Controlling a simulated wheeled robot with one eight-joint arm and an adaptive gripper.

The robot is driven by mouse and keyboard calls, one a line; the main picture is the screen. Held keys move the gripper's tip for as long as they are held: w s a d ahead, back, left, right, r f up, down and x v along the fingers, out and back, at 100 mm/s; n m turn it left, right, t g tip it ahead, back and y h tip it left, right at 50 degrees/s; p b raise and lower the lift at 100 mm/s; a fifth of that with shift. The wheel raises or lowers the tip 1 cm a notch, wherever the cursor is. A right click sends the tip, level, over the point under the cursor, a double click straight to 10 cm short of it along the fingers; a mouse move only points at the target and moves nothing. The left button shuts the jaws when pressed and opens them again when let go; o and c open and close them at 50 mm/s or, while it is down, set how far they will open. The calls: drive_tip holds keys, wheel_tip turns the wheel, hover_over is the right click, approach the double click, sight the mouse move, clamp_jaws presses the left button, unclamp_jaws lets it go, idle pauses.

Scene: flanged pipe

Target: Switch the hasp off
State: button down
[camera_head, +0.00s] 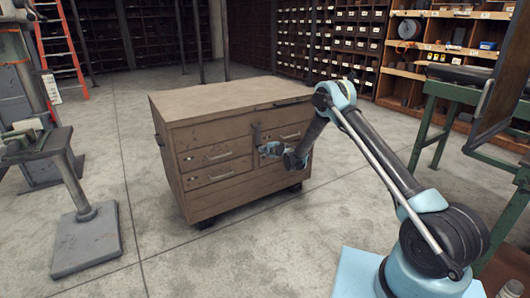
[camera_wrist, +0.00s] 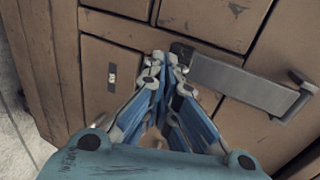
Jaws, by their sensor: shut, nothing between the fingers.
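The wooden drawer cabinet (camera_head: 225,190) stands on the floor in the middle of the head view. The hasp (camera_head: 256,134) is a dark upright strip on its front, just below the top. My gripper (camera_head: 268,150) is at the cabinet front, just below and right of the hasp. In the wrist view my gripper (camera_wrist: 167,62) is shut and empty, its tips by the strap's dark-plate end. I cannot tell whether they touch.
Drawers with pull handles (camera_head: 218,155) cover the cabinet front, close around my gripper. A green bench (camera_head: 450,90) stands to the right and a machine stand (camera_head: 85,225) to the left. Shelves (camera_head: 345,40) line the back. The concrete floor before the cabinet is clear.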

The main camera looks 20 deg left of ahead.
drive_tip(key=s+d, duration=0.8)
drive_tip(key=d, duration=0.3)
drive_tip(key=w+d+r+n+h, duration=0.1)
drive_tip(key=d+r+n+h, duration=0.15)
drive_tip(key=d+r, duration=1.3)
drive_tip(key=s+d+r+n+g+h, duration=0.1)
drive_tip(key=s+d+r+h, duration=0.1)
drive_tip(key=s+d+r, duration=0.6)
drive_tip(key=s+d+r+n+g+h, duration=0.15)
drive_tip(key=d+r, duration=0.25)
drive_tip(key=d, duration=0.7)
drive_tip(key=s+d+r+n+h, duration=0.1)
drive_tip(key=s+d+r+h, duration=0.15)
drive_tip(key=s+d, duration=1.45)
drive_tip(key=s+d+f+g+h, duration=0.1)
drive_tip(key=s+d+f, duration=0.1)
drive_tip(key=s, duration=0.5)
drive_tip(key=s+d+f+n+g, duration=0.1)
drive_tip(key=s+d+f, duration=0.2)
drive_tip(key=s+d, duration=0.2)
drive_tip(key=s+d+f+g+h, duration=0.1)
drive_tip(key=s+d+f, duration=0.1)
drive_tip(key=s, duration=0.8)
drive_tip(key=shift+d+f+h, duration=0.25)
drive_tip(key=shift+d+h, duration=0.1)
drive_tip(key=shift+d, duration=0.3)
